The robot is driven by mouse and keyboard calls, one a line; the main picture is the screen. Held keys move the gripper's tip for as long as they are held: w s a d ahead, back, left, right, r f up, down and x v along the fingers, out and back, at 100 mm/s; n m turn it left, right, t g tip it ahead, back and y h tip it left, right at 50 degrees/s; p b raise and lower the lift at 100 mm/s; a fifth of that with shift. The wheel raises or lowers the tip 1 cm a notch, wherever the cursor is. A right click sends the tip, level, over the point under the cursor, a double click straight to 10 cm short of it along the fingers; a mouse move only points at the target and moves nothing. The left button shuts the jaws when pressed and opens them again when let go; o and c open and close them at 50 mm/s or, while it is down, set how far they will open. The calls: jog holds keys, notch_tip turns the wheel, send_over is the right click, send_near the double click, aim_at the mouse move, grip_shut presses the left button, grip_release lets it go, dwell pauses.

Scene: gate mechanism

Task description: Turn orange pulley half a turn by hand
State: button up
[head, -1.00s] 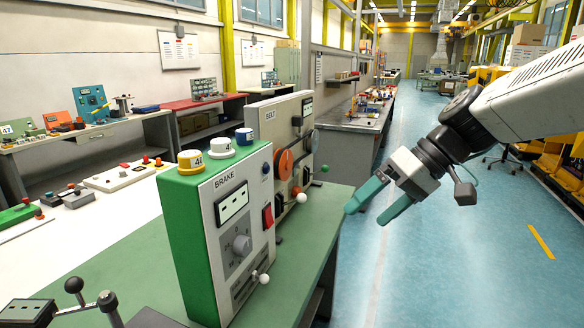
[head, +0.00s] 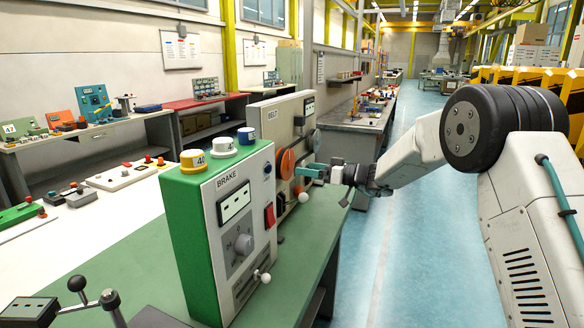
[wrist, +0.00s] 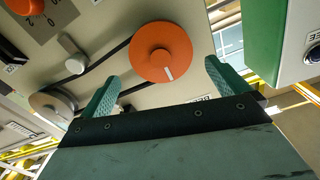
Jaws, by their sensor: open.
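The orange pulley (head: 287,163) is a round disc on the front face of the beige BELT panel (head: 270,117). In the wrist view the pulley (wrist: 160,52) shows a white mark at its lower right edge, and a dark belt runs from it to a grey pulley (wrist: 52,104). My gripper (head: 301,172) is at the panel, close to the pulley. In the wrist view my gripper's (wrist: 160,88) two green fingers are spread apart, with the pulley beyond and between them. I cannot tell whether a finger touches it.
The green and white BRAKE box (head: 212,230) stands in front of the BELT panel on the green bench (head: 110,265). Yellow, white and blue knobs sit on its top. Another orange knob (wrist: 24,6) is at the wrist view's upper left. The blue floor (head: 400,250) at right is clear.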

aim_at(289, 166)
jog(key=x, duration=0.6)
jog(key=shift+a, duration=0.2)
jog(key=shift+c, duration=0.3)
jog(key=c, duration=0.6)
